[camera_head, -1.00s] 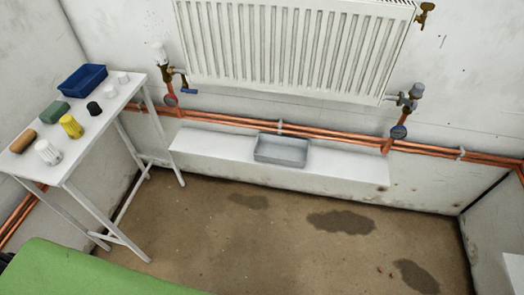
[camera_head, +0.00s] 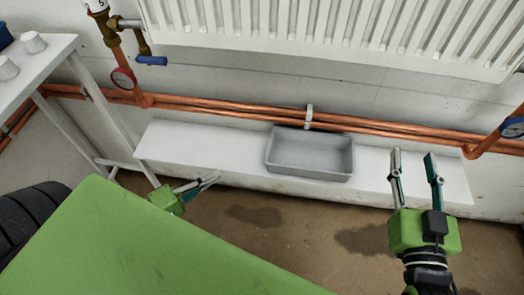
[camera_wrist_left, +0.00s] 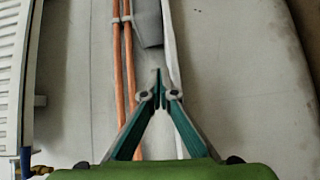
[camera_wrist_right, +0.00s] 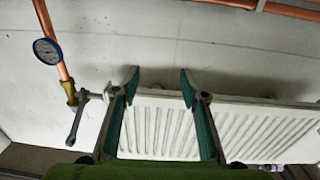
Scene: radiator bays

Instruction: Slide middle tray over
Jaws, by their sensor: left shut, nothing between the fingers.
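The grey tray (camera_head: 310,153) sits on the white ledge (camera_head: 215,152) below the radiator, near the middle of the ledge. It is partly visible at the top of the left wrist view (camera_wrist_left: 148,24). My left gripper (camera_head: 216,178) is shut and empty, to the left of the tray and in front of the ledge. Its closed fingertips show in the left wrist view (camera_wrist_left: 158,72), pointing toward the tray, apart from it. My right gripper (camera_head: 413,155) is open and empty, to the right of the tray and apart from it.
Copper pipes (camera_head: 230,110) run along the wall behind the ledge. The white radiator (camera_head: 340,30) hangs above. A valve with a blue handle (camera_head: 151,61) and a red gauge (camera_head: 122,78) are at left. A white table (camera_head: 40,62) stands at far left. The ledge is bare on both sides of the tray.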

